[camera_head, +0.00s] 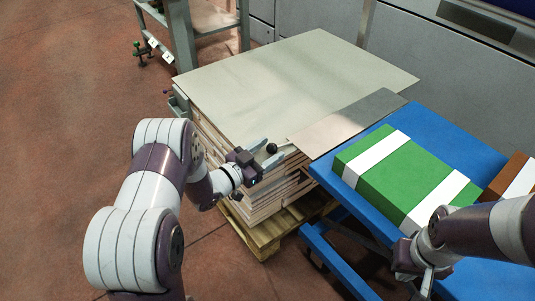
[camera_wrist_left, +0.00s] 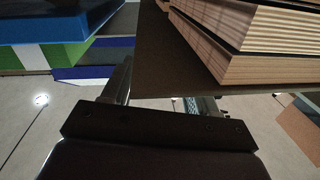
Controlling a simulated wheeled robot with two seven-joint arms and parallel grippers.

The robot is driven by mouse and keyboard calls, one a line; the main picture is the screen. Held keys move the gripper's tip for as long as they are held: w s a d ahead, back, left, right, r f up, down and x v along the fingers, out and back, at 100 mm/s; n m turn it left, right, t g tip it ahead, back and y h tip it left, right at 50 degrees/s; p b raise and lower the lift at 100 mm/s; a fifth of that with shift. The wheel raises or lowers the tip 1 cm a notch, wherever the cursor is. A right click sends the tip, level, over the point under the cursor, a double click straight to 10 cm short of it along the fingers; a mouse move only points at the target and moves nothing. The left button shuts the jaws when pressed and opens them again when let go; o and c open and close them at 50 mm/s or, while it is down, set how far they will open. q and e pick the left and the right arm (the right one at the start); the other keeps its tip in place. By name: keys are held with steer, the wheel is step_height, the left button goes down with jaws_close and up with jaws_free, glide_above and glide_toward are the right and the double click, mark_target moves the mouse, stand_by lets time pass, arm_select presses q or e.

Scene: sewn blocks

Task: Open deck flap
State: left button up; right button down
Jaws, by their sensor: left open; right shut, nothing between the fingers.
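The deck flap appears to be the flat grey-brown panel (camera_head: 345,122) lying between the stack and the blue table. A black ball knob (camera_head: 271,148) shows at its near left corner; a short light bar seems to join them. My left gripper (camera_head: 272,153) is open, its two fingers on either side of the knob in the head view. Contact cannot be told. In the left wrist view, the open fingers (camera_wrist_left: 160,92) flank a dark flat surface (camera_wrist_left: 165,70); the knob is not seen there. My right gripper (camera_head: 424,281) is shut and empty beside the blue table's near edge.
A tall stack of layered sheets (camera_head: 300,75) stands on a wooden pallet (camera_head: 262,236), left of the blue table (camera_head: 460,145). A green block with white bands (camera_head: 405,178) and a brown one (camera_head: 512,177) lie on the table.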

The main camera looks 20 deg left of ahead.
arm_select(q)
steer(key=shift+w, duration=0.15)
jaws_close()
steer(key=shift+s+d+r+m+p, duration=0.15)
steer(key=shift+r+m+p, duration=0.25)
steer(key=shift+r+m, duration=0.2)
steer(key=shift+s+d+r+m+p, duration=0.15)
steer(key=shift+r+m+p, duration=0.25)
steer(key=shift+m, duration=0.2)
steer(key=shift+d+r+m, duration=0.2)
steer(key=shift+r+m, duration=0.2)
steer(key=shift+m, duration=0.3)
